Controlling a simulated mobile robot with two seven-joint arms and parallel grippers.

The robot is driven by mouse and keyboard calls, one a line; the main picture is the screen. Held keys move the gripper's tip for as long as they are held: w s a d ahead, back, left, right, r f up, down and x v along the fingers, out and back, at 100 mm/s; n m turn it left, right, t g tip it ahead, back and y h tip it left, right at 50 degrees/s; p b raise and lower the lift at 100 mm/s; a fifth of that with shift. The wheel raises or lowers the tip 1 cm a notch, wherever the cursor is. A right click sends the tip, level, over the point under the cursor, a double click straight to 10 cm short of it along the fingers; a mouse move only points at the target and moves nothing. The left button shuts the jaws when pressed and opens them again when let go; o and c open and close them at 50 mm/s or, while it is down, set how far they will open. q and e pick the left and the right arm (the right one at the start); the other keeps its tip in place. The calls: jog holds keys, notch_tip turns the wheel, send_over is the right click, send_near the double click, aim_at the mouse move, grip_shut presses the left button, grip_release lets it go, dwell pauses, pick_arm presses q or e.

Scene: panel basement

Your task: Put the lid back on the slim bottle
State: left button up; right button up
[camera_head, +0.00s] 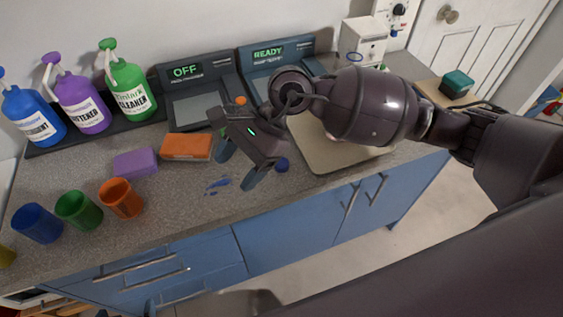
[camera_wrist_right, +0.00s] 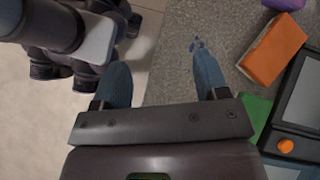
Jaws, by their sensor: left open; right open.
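My right gripper (camera_head: 239,165) is open, fingers down over the counter's front half. In the right wrist view its two blue fingers (camera_wrist_right: 160,72) stand apart with only counter and floor between them. A small round dark blue piece (camera_head: 282,165), perhaps the lid, lies on the counter just right of the gripper, apart from it. I cannot make out a bottle that is clearly the slim one; it may be hidden behind my right arm. Blue, purple (camera_head: 81,103) and green (camera_head: 130,88) pump bottles stand at the back left. My left gripper does not show clearly.
Blue (camera_head: 37,222), green (camera_head: 79,209) and orange (camera_head: 121,198) cups stand at the front left. A purple block (camera_head: 135,163) and an orange sponge (camera_head: 187,147) lie behind them. Blue spots (camera_head: 217,186) mark the counter. Panels reading OFF (camera_head: 185,72) and READY (camera_head: 268,54) stand behind.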

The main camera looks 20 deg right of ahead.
jog(key=w+d+n+t+h, duration=0.1)
jog(key=w+d+n+h, duration=0.1)
jog(key=w+d+h, duration=0.3)
jog(key=t+h, duration=0.1)
jog(key=h, duration=0.2)
send_over(282, 162)
jog(key=shift+w+d+f, duration=0.15)
jog(key=shift+d+f, duration=0.05)
jog(key=shift+f, duration=1.2)
jog(key=shift+w+d+f, duration=0.1)
jog(key=shift+d+f, duration=0.1)
jog(key=shift+f, duration=1.2)
jog(key=f, duration=0.2)
jog(key=a+f, duration=0.1)
jog(key=f, duration=0.1)
jog(key=shift+s, duration=0.35)
jog(key=shift+f, duration=0.6)
jog(key=shift+n, duration=0.3)
